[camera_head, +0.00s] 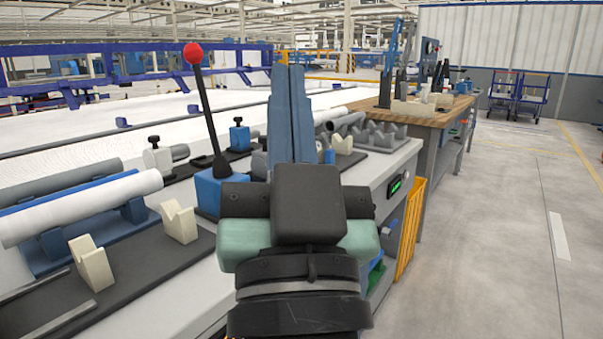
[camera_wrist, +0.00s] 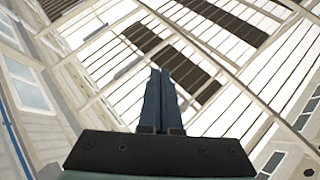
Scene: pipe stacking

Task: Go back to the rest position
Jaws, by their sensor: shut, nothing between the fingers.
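My gripper (camera_head: 290,72) points upward in the middle of the head view, its two blue fingers together with nothing between them. In the wrist view my gripper (camera_wrist: 160,74) is also shut and empty, with the roof behind it. My arm is raised in front of the bench (camera_head: 205,283) and hides part of it. A white pipe (camera_head: 85,205) and a grey pipe (camera_head: 60,181) lie on a blue rack at the left. More grey pipes (camera_head: 335,119) lie beyond my gripper, partly hidden by it.
A lever with a red knob (camera_head: 194,54) rises from a blue box (camera_head: 208,190) left of my gripper. Cream V-shaped holders (camera_head: 179,221) stand on the bench. A grey notched rack (camera_head: 375,136) and a wooden table (camera_head: 440,120) are behind. The floor (camera_head: 510,240) at right is clear.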

